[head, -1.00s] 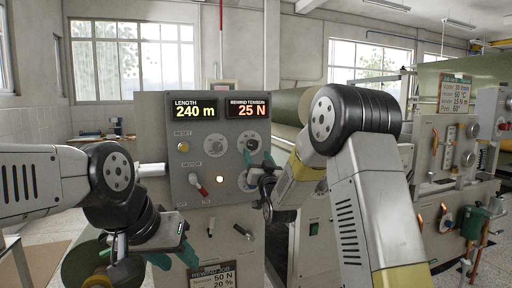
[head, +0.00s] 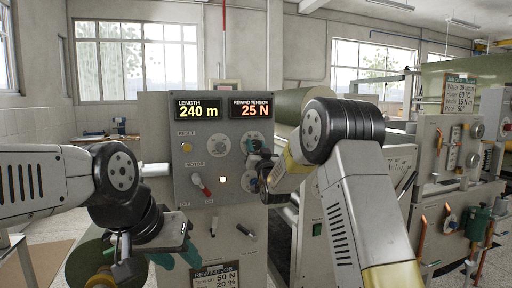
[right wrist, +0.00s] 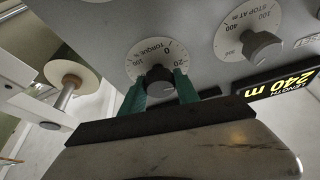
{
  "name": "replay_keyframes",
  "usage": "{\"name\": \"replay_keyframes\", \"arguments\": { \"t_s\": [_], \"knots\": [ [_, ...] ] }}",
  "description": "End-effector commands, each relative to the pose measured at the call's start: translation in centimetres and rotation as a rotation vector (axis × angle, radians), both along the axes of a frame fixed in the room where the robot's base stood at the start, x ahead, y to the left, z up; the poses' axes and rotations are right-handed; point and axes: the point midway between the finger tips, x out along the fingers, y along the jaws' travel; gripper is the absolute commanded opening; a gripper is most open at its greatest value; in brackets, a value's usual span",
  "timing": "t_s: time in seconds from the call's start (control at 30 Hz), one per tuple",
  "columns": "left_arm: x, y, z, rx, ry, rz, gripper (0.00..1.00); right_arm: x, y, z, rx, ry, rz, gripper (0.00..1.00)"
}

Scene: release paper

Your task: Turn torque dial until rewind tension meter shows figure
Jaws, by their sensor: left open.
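The torque dial (right wrist: 158,72) is a dark knob on a white scale plate marked TORQUE %, at the panel's upper right; it also shows in the head view (head: 248,142), partly hidden. My right gripper (right wrist: 160,92) has its green fingers on either side of the knob; I cannot tell whether they press on it. The rewind tension meter (head: 251,111) reads 25 N in orange. A job card (head: 214,277) below reads 50 N and 20 %. My left gripper (head: 150,260) is open and empty, low at the left.
The length display (head: 198,110) reads 240 m. The STOP AT dial (right wrist: 262,45) is beside the torque dial. A red-tipped motor lever (head: 201,185) and a lit button (head: 223,180) are lower on the panel. A roll on a shaft (right wrist: 72,80) stands beside the panel.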

Motion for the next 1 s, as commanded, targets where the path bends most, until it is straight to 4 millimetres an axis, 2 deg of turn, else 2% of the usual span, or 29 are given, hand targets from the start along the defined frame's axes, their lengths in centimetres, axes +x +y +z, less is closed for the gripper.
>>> {"name": "replay_keyframes", "arguments": {
  "t_s": [0.03,0.1,0.13,0.57,1.0],
  "knots": [
    [0.0,0.0,0.0,0.0,0.0,0.0,0.41,-0.01,-0.01,0.0,0.0,0.0,0.0,0.14],
    [0.0,0.0,0.0,0.0,0.0,0.0,0.41,-0.01,-0.02,0.01,0.0,0.0,0.0,0.01],
    [0.0,0.0,0.0,0.0,0.0,0.0,0.41,-0.01,-0.01,0.0,0.0,0.0,0.0,0.0],
    [0.0,0.0,0.0,0.0,0.0,0.0,0.41,-0.04,0.01,0.03,0.103,0.032,0.0,0.0],
    [0.0,0.0,0.0,0.0,0.0,0.0,0.41,-0.03,-0.05,0.11,0.467,0.15,-0.001,0.0]
  ]
}}
